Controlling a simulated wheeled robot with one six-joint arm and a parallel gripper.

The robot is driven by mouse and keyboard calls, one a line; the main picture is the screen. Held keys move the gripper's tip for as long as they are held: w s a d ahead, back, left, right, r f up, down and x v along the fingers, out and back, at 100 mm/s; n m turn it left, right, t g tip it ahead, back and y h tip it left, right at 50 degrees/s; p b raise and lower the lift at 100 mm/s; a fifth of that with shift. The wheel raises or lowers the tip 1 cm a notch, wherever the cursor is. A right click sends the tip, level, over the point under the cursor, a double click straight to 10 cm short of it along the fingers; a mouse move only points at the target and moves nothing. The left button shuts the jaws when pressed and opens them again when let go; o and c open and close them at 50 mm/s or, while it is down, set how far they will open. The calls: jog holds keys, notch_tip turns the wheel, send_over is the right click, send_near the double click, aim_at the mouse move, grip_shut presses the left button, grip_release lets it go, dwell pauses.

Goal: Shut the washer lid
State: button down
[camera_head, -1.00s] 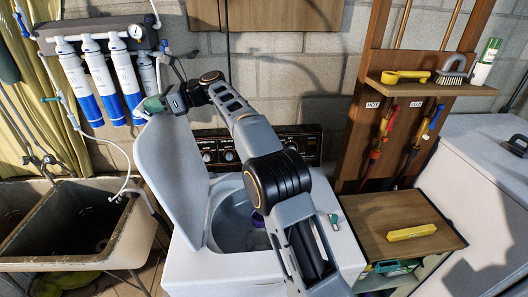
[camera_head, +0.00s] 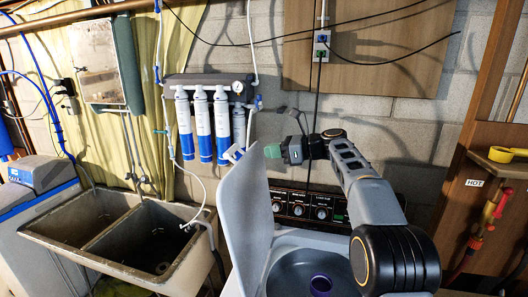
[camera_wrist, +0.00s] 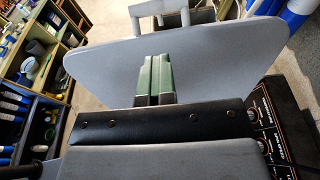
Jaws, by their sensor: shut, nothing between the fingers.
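The washer lid (camera_head: 245,215) is a light grey panel, raised and standing steeply at the left side of the open washer tub (camera_head: 318,272). In the wrist view the lid (camera_wrist: 225,52) spans the picture beyond the fingers. My gripper (camera_head: 272,152) has green fingers pressed together, empty, at the lid's upper edge near the control panel. The wrist view shows the shut gripper (camera_wrist: 154,75) overlapping the lid's face. I cannot tell whether the fingertips touch it.
The control panel (camera_head: 310,206) stands behind the tub. A purple cup-like object (camera_head: 321,284) is inside the tub. A double sink (camera_head: 125,235) stands to the left, with white filter cartridges (camera_head: 202,125) on the wall above. A wooden rack (camera_head: 490,170) is at right.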

jog(key=shift+f+v, duration=0.1)
jog(key=shift+v, duration=1)
jog(key=shift+f+v, duration=0.15)
jog(key=shift+v, duration=0.95)
jog(key=shift+d, duration=0.1)
jog(key=c, duration=1.4)
grip_release()
jog(key=shift+o, duration=0.2)
